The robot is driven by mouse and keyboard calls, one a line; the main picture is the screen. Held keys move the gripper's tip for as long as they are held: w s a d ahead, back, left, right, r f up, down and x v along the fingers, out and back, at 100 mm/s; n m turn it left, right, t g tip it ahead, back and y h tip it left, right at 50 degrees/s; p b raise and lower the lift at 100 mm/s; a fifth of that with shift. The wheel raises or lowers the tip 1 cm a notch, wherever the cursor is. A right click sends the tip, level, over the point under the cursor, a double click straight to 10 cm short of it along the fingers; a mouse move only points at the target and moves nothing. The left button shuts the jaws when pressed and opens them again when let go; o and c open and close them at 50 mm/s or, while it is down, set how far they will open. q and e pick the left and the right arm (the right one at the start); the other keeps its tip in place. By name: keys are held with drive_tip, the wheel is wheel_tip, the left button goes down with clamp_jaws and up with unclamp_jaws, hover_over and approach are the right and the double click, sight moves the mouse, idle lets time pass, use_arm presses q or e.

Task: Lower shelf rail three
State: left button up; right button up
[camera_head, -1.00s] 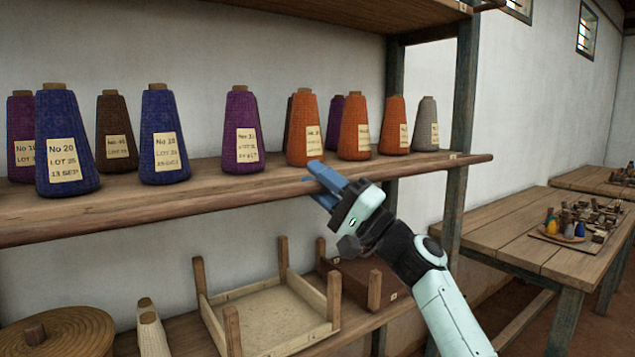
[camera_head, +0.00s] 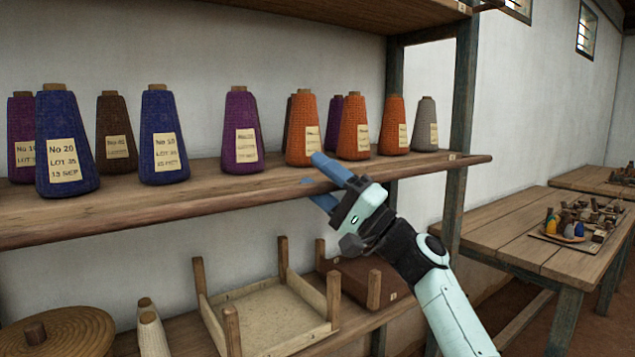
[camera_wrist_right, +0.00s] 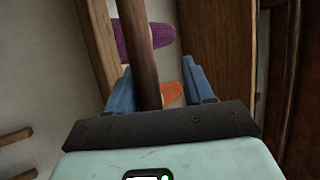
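A long brown wooden rail (camera_head: 220,200) runs along the front of the middle shelf; its end sticks out past the right post. My right gripper (camera_head: 320,182) is at this rail, reaching in from the lower right with its blue fingers apart, one above the other. In the right wrist view, a dark brown bar (camera_wrist_right: 142,60) passes between the two open fingers (camera_wrist_right: 157,90), closer to the left finger, with a gap at the right one. Whether a finger touches it, I cannot tell. My left gripper is not in view.
Several yarn cones, including a blue one (camera_head: 163,140) and an orange one (camera_head: 302,130), stand on the middle shelf close behind the rail. Below are a wooden frame tray (camera_head: 265,310) and a brown box (camera_head: 362,283). A post (camera_head: 462,120) and table (camera_head: 520,235) are right.

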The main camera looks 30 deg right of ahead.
drive_tip(key=shift+s+r, duration=0.1)
drive_tip(key=shift+s, duration=0.05)
drive_tip(key=shift+d+f+b, duration=0.2)
drive_tip(key=shift+f+b, duration=0.45)
drive_tip(key=shift+b, duration=0.15)
drive_tip(key=shift+s+d+f+b, duration=0.3)
drive_tip(key=shift+f+b, duration=0.25)
drive_tip(key=shift+b, duration=0.45)
drive_tip(key=s+d+f, duration=0.3)
drive_tip(key=d+f, duration=0.2)
drive_tip(key=f, duration=0.6)
drive_tip(key=shift+d+f, duration=0.15)
drive_tip(key=shift+f, duration=0.05)
